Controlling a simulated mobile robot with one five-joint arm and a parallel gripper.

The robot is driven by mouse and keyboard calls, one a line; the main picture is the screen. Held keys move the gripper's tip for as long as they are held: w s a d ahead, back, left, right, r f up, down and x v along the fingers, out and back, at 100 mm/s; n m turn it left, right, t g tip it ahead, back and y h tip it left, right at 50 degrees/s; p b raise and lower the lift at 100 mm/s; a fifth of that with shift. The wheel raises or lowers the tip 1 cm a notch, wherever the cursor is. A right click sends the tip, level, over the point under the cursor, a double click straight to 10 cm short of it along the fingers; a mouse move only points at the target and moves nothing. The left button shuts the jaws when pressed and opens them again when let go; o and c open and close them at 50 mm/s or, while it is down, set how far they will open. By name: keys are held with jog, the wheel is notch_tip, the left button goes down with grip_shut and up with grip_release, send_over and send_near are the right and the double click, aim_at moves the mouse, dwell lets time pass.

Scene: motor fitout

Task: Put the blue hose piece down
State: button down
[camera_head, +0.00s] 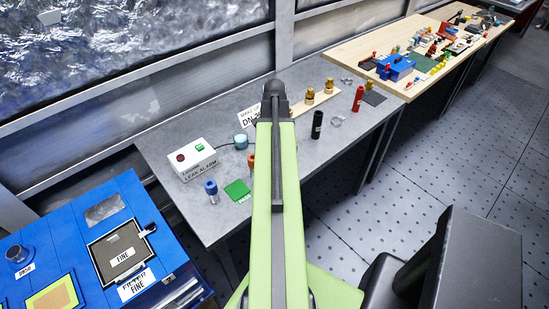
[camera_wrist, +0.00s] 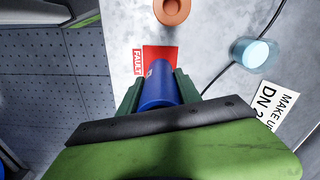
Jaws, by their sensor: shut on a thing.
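The blue hose piece (camera_wrist: 159,88) is between the two dark green fingers of my gripper (camera_wrist: 158,86) in the wrist view. The gripper is shut on it. The far end of the piece overlaps a red card (camera_wrist: 164,52) with a white FAULT label (camera_wrist: 138,62) on the grey bench (camera_wrist: 205,20). I cannot tell whether the piece touches the card. In the head view my arm hides the gripper, the held piece and the red card.
An orange ring-shaped piece (camera_wrist: 172,10) and a light-blue cup (camera_wrist: 252,52) stand near the red card. A leak alarm box (camera_head: 194,158), a blue-topped fitting (camera_head: 211,189) and a green card (camera_head: 238,190) are left of my arm. Black (camera_head: 317,124) and red (camera_head: 358,98) cylinders stand right.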

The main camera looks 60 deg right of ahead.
notch_tip(320, 180, down, 4)
jog(key=b, duration=0.4)
jog(key=shift+f, duration=0.2)
jog(key=shift+r, duration=0.25)
jog(key=shift+f, duration=0.2)
jog(key=c, duration=0.8)
grip_release()
jog(key=shift+c, duration=0.2)
notch_tip(320, 180, up, 12)
jog(key=p, duration=1.2)
jog(key=shift+r, duration=0.2)
